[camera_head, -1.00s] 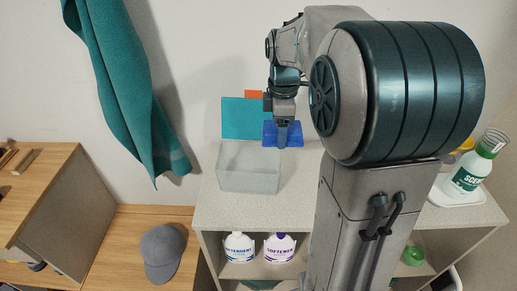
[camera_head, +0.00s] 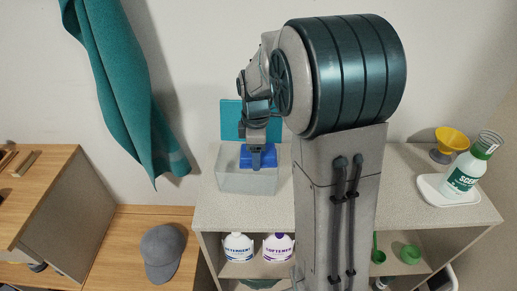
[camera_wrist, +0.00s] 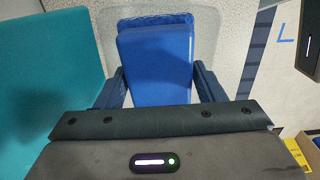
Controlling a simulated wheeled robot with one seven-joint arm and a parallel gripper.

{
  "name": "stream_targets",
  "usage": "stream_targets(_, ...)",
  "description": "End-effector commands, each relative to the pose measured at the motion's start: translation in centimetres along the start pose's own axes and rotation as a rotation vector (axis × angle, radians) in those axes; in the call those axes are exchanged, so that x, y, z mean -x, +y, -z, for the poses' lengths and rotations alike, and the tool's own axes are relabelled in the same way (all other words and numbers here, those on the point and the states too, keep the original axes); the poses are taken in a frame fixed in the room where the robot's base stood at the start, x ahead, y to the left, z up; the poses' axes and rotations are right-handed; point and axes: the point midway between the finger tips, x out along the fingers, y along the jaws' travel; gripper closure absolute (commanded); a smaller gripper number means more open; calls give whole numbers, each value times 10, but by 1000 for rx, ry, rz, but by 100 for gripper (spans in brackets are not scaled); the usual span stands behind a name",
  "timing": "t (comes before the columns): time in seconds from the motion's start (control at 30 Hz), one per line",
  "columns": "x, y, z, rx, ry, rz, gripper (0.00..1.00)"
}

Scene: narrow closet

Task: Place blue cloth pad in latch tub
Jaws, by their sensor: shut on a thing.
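The blue cloth pad (camera_head: 259,152) is a small flat blue block held in my gripper (camera_head: 257,155), at the mouth of the latch tub. In the wrist view the pad (camera_wrist: 156,65) sits between my two fingers (camera_wrist: 160,85), which are shut on it. The latch tub (camera_head: 235,182) is a clear, greyish box on the counter with its teal lid (camera_head: 231,120) standing up at the back. The teal lid also fills the left of the wrist view (camera_wrist: 45,80). The pad's exact height relative to the tub rim is hard to tell.
The counter (camera_head: 410,205) holds a white tray (camera_head: 433,188) with a green-capped bottle (camera_head: 465,178) and a yellow funnel-like item (camera_head: 451,142) at right. Detergent (camera_head: 238,247) and softener (camera_head: 279,247) bottles stand on the shelf below. A teal cloth (camera_head: 125,85) hangs at left, above a grey cap (camera_head: 161,252).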

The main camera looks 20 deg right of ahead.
Motion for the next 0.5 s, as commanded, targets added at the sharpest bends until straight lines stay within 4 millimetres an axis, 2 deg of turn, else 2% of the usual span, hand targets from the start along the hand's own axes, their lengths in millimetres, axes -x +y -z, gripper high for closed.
stream_targets(0.47,-14,7,-6,-1,5,6,70)
stream_targets(0.5,-14,8,-6,-1,5,7,32)
